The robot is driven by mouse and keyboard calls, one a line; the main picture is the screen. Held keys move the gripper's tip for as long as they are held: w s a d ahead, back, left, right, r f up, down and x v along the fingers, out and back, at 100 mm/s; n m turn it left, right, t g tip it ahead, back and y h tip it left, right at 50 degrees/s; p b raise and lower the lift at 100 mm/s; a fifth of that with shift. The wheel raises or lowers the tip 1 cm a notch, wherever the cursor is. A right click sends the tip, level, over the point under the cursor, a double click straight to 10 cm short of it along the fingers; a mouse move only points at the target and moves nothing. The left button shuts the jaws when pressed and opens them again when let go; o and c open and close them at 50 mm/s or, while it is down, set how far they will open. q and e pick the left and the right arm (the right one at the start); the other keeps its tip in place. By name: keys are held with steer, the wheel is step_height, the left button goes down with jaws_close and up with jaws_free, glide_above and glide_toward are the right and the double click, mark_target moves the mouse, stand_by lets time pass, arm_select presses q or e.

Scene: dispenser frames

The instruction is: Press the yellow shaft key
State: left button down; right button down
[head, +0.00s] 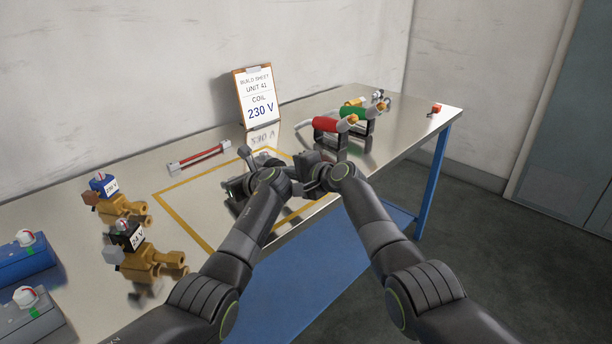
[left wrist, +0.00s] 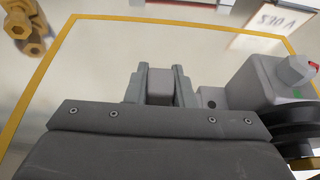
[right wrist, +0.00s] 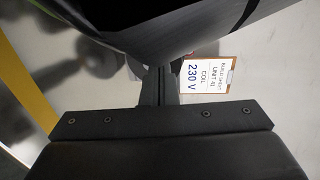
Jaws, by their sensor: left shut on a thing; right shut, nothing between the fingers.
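I cannot make out a yellow shaft key for certain. A small yellow piece (head: 355,102) lies at the back right behind the green-sleeved tool, too small to identify. My left gripper (left wrist: 159,88) is shut on a small grey block (left wrist: 160,86) above the yellow-outlined area. My right gripper (right wrist: 160,86) is shut and empty, close to the left one over the table.
Brass valves with blue (head: 103,185) and black (head: 127,235) coils stand at the left, near blue and grey boxes. A red rod (head: 200,158), red-sleeved tool (head: 328,124), green-sleeved tool (head: 355,114) and 230 V build sheet (head: 258,98) are behind. A small red block (head: 436,108) is near the right edge.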

arm_select(q)
steer(key=shift+d, duration=0.15)
arm_select(e)
steer(key=shift+v, duration=3.8)
steer(key=shift+w+d, duration=0.1)
arm_select(q)
steer(key=c, duration=1.2)
jaws_free()
steer(key=shift+o, duration=0.2)
